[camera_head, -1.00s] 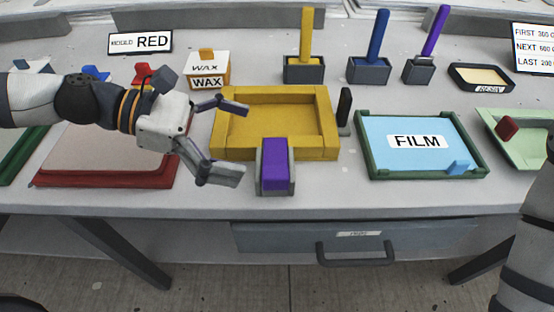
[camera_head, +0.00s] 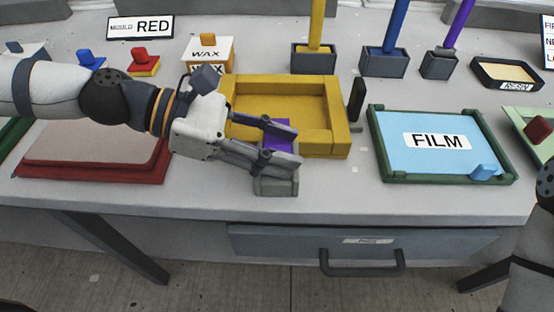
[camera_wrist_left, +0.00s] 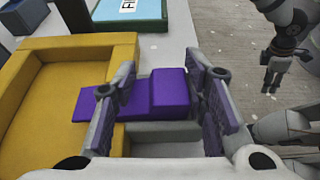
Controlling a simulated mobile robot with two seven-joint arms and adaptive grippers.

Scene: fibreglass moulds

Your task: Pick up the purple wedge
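The purple wedge (camera_head: 278,134) sits at a grey holder (camera_head: 276,186) at the table's front, beside the yellow mould. My left gripper (camera_head: 296,147) is open at the wedge, with its fingers partly covering it in the head view. In the left wrist view the wedge (camera_wrist_left: 170,92) shows a tall block and a lower part reaching left behind one finger. A gap shows between the wedge and the right-hand finger; contact at the other finger is unclear. My right gripper (camera_wrist_left: 271,76) hangs away from the wedge in the left wrist view; its opening is too small to judge.
The yellow mould (camera_head: 340,143) lies just behind the wedge, with a dark upright piece (camera_head: 357,98) at its right. A green-rimmed FILM tray (camera_head: 374,150) stands to the right. A red-rimmed mould (camera_head: 90,178) lies under my left arm. A wax box (camera_head: 222,50) stands behind.

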